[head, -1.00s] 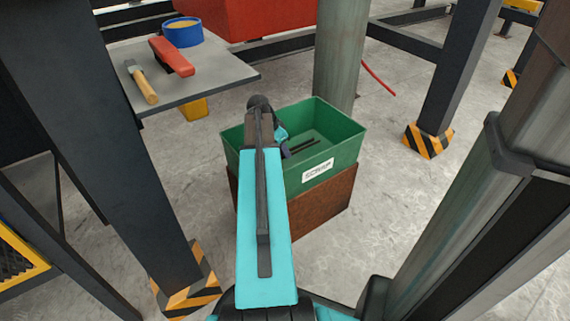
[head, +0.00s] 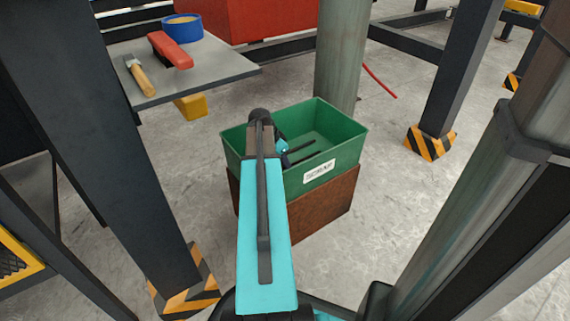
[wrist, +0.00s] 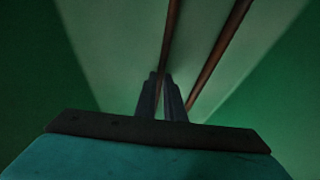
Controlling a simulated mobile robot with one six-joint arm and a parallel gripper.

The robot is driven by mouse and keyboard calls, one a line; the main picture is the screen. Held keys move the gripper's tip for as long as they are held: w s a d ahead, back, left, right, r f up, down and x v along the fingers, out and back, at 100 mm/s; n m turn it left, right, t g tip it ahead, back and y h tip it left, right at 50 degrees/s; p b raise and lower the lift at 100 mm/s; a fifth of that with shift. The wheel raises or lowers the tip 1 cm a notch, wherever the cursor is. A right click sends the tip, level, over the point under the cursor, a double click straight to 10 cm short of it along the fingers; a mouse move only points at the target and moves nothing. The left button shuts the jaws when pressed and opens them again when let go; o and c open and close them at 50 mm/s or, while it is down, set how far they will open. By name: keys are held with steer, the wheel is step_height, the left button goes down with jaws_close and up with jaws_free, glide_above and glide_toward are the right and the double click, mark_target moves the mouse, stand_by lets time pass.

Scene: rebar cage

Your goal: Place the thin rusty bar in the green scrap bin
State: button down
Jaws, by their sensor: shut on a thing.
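The green scrap bin (head: 345,152), with a white label on its front, stands open on a rusty brown block. My gripper (wrist: 164,98) is inside the bin, and in the head view my own arm hides much of it. In the wrist view its narrow dark fingers are shut on the thin rusty bar (wrist: 170,38), which runs away from the fingertips. A second rusty bar (wrist: 217,50) runs beside it on the right, slanting away. I cannot tell how far the held bar is above the bin floor.
A greenish round column (head: 340,60) stands right behind the bin. A grey table (head: 205,78) at the left holds a hammer, a red tool and a blue tub. Dark posts with striped bases stand left (head: 145,150) and right (head: 455,80). A large pipe is at the right.

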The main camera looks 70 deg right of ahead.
steer(key=c, duration=1.8)
jaws_free()
steer(key=shift+f, duration=0.1)
steer(key=shift+c, duration=0.2)
steer(key=p+v, duration=0.4)
steer(key=v, duration=0.8)
steer(key=shift+r+p, duration=0.2)
steer(key=shift+p, duration=0.1)
steer(key=shift+d, duration=0.1)
